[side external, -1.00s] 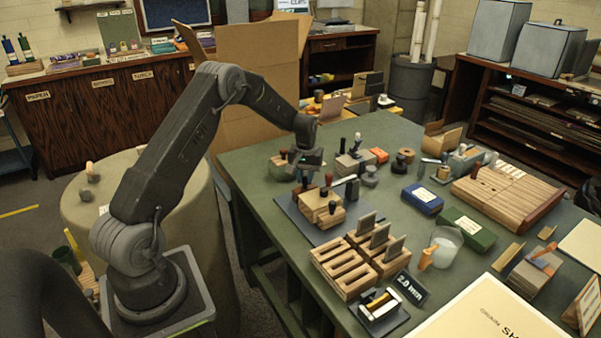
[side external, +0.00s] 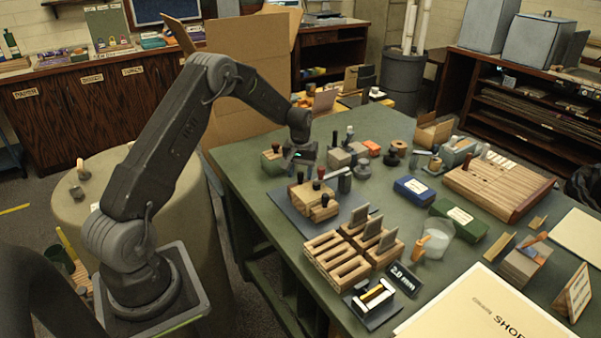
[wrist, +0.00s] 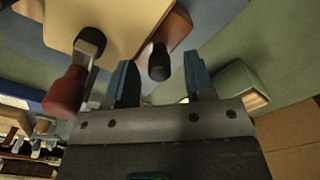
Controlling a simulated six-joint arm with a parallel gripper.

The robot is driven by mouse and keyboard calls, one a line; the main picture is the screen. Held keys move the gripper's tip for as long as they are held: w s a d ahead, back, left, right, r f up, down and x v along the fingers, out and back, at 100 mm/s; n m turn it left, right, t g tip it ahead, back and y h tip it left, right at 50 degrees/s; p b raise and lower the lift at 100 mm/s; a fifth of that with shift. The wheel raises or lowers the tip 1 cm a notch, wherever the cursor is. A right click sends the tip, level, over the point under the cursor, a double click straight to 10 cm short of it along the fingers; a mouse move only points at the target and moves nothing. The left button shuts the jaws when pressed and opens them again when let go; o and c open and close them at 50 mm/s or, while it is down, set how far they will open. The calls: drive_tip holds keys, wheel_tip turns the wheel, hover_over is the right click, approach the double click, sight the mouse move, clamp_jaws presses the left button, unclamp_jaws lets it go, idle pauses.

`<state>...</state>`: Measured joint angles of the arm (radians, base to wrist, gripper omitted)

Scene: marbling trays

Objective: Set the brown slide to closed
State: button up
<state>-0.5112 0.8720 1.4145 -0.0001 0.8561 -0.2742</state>
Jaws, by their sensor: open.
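In the wrist view a brown piece (wrist: 177,28) lies along the edge of a tan wooden block (wrist: 115,18); I take it for the brown slide. Its black knob (wrist: 159,62) shows between my gripper's fingers (wrist: 160,82), apart from both. My gripper is open, its two blue-grey fingers spread and empty. A dark red handle (wrist: 66,90) on a metal stem stands left of the left finger. In the side view my gripper (side external: 298,158) hangs over the back left of the table, behind the wooden blocks with knobs (side external: 313,200). The slide's position is too small to tell there.
A green block (wrist: 238,85) lies close to the right finger. In the side view a grey metal piece (side external: 344,182) and several small tools stand right of my gripper. A blue box (side external: 414,189) and slotted wooden racks (side external: 350,255) stand nearer the front.

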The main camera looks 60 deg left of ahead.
sight(301, 173)
wheel_tip(301, 173, up, 13)
drive_tip(key=shift+r, duration=0.2)
idle(0.4)
drive_tip(key=s+d+r+m+t, duration=0.1)
drive_tip(key=s+d+r+m, duration=0.1)
drive_tip(key=s+d+r, duration=0.5)
drive_tip(key=s+d+r+m+t, duration=0.1)
drive_tip(key=s+d+r+m, duration=0.15)
drive_tip(key=d+r, duration=0.5)
drive_tip(key=s+d+f+m+t, duration=0.1)
drive_tip(key=s+d+m, duration=0.1)
drive_tip(key=s+d, duration=0.4)
drive_tip(key=s+d+f+m+t, duration=0.2)
drive_tip(key=s+d, duration=0.3)
drive_tip(key=s, duration=0.7)
drive_tip(key=shift+d+t, duration=0.3)
drive_tip(key=shift+d, duration=0.05)
drive_tip(key=shift+m, duration=0.25)
